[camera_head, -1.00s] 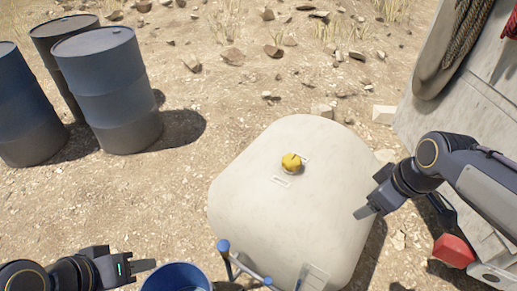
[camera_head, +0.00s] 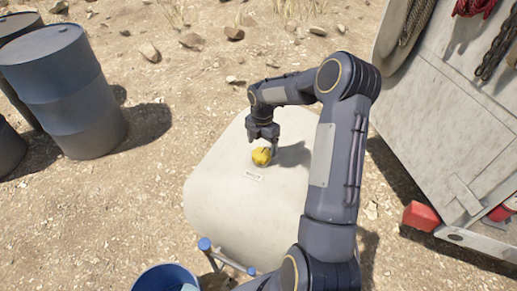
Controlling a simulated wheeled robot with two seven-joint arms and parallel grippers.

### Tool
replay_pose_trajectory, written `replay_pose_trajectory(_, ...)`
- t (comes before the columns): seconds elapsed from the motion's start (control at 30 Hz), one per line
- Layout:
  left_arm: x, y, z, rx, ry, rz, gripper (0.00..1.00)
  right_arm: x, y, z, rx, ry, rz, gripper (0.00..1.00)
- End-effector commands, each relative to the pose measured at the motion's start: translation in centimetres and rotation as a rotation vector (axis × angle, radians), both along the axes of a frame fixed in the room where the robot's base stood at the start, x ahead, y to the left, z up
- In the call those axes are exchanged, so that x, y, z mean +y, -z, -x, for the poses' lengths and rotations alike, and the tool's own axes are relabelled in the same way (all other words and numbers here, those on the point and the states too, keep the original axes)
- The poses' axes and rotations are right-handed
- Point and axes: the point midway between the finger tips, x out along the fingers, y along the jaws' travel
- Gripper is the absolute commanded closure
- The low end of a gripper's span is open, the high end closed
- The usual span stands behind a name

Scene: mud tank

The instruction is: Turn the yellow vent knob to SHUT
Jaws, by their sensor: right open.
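The yellow vent knob (camera_head: 261,157) sits on top of the pale, rounded tank (camera_head: 218,187). A small white label (camera_head: 253,176) lies just in front of the knob; its lettering is too small to read. My right gripper (camera_head: 263,143) is directly above and behind the knob, pointing down, with its jaws open. I cannot tell whether its fingertips touch the knob. My right arm hides the right part of the tank. My left gripper is out of view.
A blue bucket (camera_head: 167,278) and a blue-capped pipe frame (camera_head: 226,256) stand at the tank's front. Blue drums (camera_head: 66,95) stand at the left. A grey panel with ropes (camera_head: 440,110) and a red object (camera_head: 421,216) are at the right. Rocky ground lies behind.

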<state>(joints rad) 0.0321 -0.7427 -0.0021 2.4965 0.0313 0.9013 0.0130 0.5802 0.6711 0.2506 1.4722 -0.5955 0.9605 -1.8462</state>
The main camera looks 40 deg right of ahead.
Motion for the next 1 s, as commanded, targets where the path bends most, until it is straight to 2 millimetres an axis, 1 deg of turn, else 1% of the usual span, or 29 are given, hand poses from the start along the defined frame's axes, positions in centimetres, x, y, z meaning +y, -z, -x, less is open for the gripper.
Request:
replay_pose_trajectory(0.03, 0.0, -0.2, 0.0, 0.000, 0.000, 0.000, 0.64, 0.1, 0.8, 0.1, 0.004, -0.001, -0.002, 0.19)
replay_pose_trajectory(0.1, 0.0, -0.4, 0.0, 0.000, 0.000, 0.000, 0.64, 0.1, 1.8, 0.1, 0.003, 0.000, -0.002, 0.19)
replay_pose_trajectory(0.2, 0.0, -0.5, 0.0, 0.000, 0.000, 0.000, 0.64, 0.0, 2.8, 0.1, 0.002, 0.000, -0.001, 0.19)
replay_pose_trajectory(0.33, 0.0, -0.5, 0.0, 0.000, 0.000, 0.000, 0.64, 0.0, 3.5, 0.0, 0.000, 0.002, 0.000, 0.19)
replay_pose_trajectory(0.57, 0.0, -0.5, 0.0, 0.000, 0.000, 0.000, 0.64, 0.0, 3.6, 0.0, 0.000, 0.002, 0.000, 0.19)
replay_pose_trajectory(0.67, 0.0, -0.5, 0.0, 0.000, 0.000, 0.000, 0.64, 0.0, 3.6, 0.0, 0.000, 0.002, 0.000, 0.29)
replay_pose_trajectory(0.9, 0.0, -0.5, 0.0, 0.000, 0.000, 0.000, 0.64, 0.0, 3.6, 0.0, 0.000, 0.002, 0.000, 0.60)
replay_pose_trajectory(0.93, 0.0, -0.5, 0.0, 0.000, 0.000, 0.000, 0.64, 0.0, 3.6, 0.0, 0.000, 0.002, 0.000, 0.63)
replay_pose_trajectory(1.0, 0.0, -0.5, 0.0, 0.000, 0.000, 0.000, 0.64, 0.0, 3.6, 0.0, -0.001, 0.003, 0.000, 0.63)
